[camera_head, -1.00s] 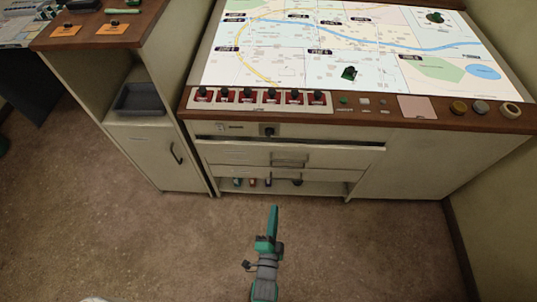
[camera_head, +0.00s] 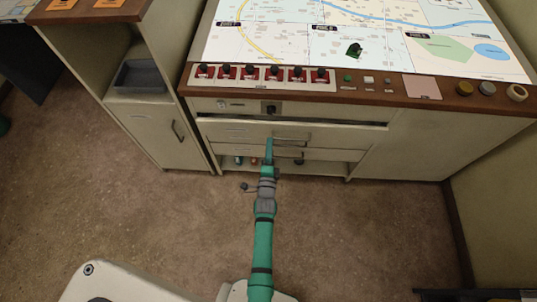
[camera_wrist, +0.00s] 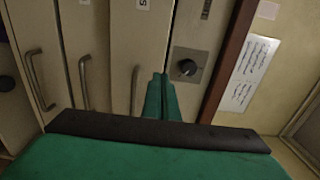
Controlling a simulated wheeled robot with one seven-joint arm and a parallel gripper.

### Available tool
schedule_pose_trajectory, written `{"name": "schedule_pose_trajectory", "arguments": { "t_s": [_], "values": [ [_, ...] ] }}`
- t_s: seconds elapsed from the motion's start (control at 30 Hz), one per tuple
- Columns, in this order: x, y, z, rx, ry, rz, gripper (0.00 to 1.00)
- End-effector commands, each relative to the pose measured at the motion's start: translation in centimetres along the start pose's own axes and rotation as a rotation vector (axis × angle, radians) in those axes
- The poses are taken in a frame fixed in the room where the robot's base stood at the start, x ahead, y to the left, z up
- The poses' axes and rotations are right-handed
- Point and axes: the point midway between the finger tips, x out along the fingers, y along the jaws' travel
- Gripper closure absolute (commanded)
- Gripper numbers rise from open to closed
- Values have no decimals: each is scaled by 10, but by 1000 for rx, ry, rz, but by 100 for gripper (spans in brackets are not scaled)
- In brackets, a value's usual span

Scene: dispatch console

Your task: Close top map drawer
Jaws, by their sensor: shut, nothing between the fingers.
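The top map drawer (camera_head: 235,130) is the pale front just under the knob panel in the head view. Its upper edge stands out a little from the cabinet, so it looks slightly open. Its bar handle (camera_head: 292,138) is right of my gripper (camera_head: 269,145). My gripper is shut and empty, with its green fingertips in front of the drawer front. The wrist view is turned sideways. There the fingertips (camera_wrist: 160,82) lie between the top drawer's handle (camera_wrist: 135,92) and the black knob (camera_wrist: 187,68). I cannot tell whether they touch the drawer.
A second drawer (camera_head: 330,154) and an open shelf with small items lie below. The console top holds a lit map (camera_head: 400,50) and a row of red-based switches (camera_head: 262,76). A side cabinet (camera_head: 150,125) stands left. The carpet (camera_head: 370,220) in front is clear.

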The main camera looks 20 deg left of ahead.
Motion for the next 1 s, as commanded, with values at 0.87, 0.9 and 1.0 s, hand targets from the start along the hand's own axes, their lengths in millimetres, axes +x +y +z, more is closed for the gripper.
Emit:
{"name": "schedule_pose_trajectory", "arguments": {
  "t_s": [0.87, 0.9, 1.0],
  "values": [
    [63, 0, 0, -1, 0, 0, 100],
    [64, 0, 0, -1, 0, 0, 100],
    [70, 0, -7, -2, 8, -1, 100]
  ]
}}
